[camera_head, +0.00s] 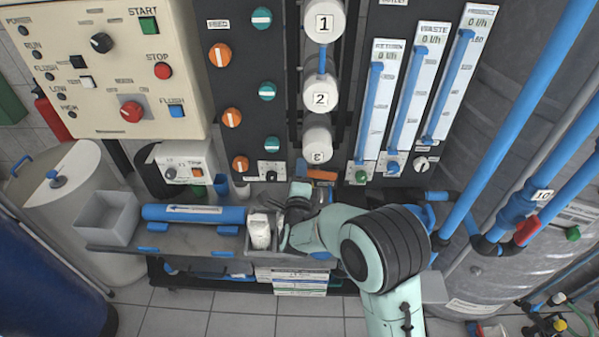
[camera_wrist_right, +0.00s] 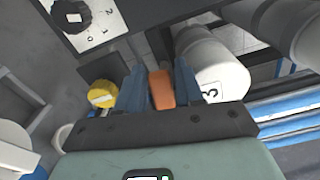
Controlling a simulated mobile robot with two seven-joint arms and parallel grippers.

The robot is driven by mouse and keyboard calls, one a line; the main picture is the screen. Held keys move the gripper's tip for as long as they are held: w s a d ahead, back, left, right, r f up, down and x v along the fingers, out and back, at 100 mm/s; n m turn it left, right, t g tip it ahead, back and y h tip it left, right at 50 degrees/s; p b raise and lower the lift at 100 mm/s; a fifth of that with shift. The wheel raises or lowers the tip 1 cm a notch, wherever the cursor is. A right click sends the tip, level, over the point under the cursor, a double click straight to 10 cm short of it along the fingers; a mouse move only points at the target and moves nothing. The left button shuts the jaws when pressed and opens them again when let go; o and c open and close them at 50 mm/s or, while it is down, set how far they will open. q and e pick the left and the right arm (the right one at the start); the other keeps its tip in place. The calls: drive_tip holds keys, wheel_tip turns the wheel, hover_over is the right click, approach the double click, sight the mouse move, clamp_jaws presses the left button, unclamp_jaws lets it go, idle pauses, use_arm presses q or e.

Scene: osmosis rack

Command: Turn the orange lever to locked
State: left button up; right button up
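The orange lever (camera_head: 322,174) sits below the white canister marked 3, at the foot of the dark panel. In the right wrist view the orange lever (camera_wrist_right: 162,90) stands between the two blue fingers of my right gripper (camera_wrist_right: 161,85). The fingers look close against both its sides, so the gripper seems shut on it. In the head view my right gripper (camera_head: 300,200) is just below the lever, partly hidden by its own wrist. I cannot read any locked mark. My left gripper is not in view.
The canister marked 3 (camera_head: 317,145) is close above the lever. A small dial (camera_head: 271,170) lies left of it and flow meters (camera_head: 373,120) right. A yellow knob (camera_wrist_right: 103,95) is beside the fingers. A grey bench (camera_head: 190,238) with a blue cylinder (camera_head: 190,214) lies left.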

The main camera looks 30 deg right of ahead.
clamp_jaws()
drive_tip(key=f+n+b, duration=0.1)
drive_tip(key=b, duration=0.1)
drive_tip(key=n+b, duration=0.2)
drive_tip(key=b, duration=0.1)
drive_tip(key=shift+f, duration=0.35)
drive_tip(key=shift+f+n+b, duration=0.15)
drive_tip(key=shift+n+b, duration=0.35)
drive_tip(key=shift+b, duration=0.05)
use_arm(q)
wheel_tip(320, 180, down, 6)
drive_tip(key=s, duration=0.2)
use_arm(e)
drive_tip(key=shift+s+d+f+n, duration=0.4)
drive_tip(key=shift+d+f+n, duration=0.25)
drive_tip(key=shift+n, duration=2)
drive_tip(key=shift+s+d+f+n, duration=0.45)
drive_tip(key=shift+d+n, duration=0.2)
drive_tip(key=shift+n, duration=1.95)
drive_tip(key=shift+s+d+f+n, duration=0.35)
drive_tip(key=shift+d+f+n, duration=0.3)
drive_tip(key=shift+n, duration=2)
